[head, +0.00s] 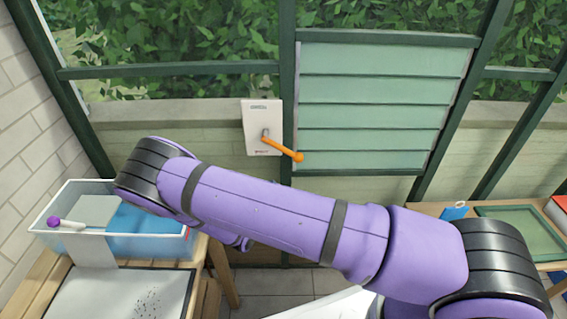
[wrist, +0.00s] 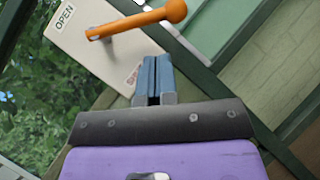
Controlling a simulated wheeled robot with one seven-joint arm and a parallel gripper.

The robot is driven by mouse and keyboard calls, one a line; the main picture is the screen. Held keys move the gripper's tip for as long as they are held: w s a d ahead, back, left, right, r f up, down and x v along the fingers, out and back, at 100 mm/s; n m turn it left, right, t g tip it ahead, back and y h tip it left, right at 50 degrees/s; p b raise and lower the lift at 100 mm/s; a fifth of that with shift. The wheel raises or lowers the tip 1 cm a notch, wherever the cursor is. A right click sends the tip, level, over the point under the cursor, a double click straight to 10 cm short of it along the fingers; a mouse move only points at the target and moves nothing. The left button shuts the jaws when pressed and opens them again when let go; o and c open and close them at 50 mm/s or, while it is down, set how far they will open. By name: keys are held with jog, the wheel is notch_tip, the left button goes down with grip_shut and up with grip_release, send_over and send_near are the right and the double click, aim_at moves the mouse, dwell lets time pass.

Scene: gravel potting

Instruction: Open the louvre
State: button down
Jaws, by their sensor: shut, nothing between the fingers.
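The louvre (head: 380,95) is a green frame with several pale, flat-lying slats, which look closed. Left of it, a white plate (head: 262,125) carries an orange lever (head: 283,148) that slants down to the right and ends in a round knob. In the wrist view the lever (wrist: 140,21) crosses the plate (wrist: 88,45), which has an "OPEN" label and a red label partly hidden by my fingers. My gripper (wrist: 152,62) has blue fingers shut together and empty, with the lever just beyond their tips. Contact cannot be told. The head view does not show the fingers.
A clear bin (head: 120,235) with a blue item and a purple-knobbed tool stands on a wooden bench at left, beside a speckled tray (head: 120,295). A green frame (head: 520,232) lies on the right bench. Green glazing bars and a ledge surround the louvre.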

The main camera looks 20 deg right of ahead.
jog(key=f+n+t+y, duration=0.1)
jog(key=a+f+n+t+y, duration=0.1)
jog(key=f, duration=0.1)
jog(key=f+n+t+y, duration=0.1)
jog(key=t, duration=0.1)
jog(key=shift+s+a+f+n, duration=0.2)
jog(key=shift+a+n, duration=0.1)
jog(key=shift+a, duration=0.05)
jog(key=s+r+x, duration=0.2)
jog(key=x, duration=1.1)
jog(key=shift+d, duration=0.35)
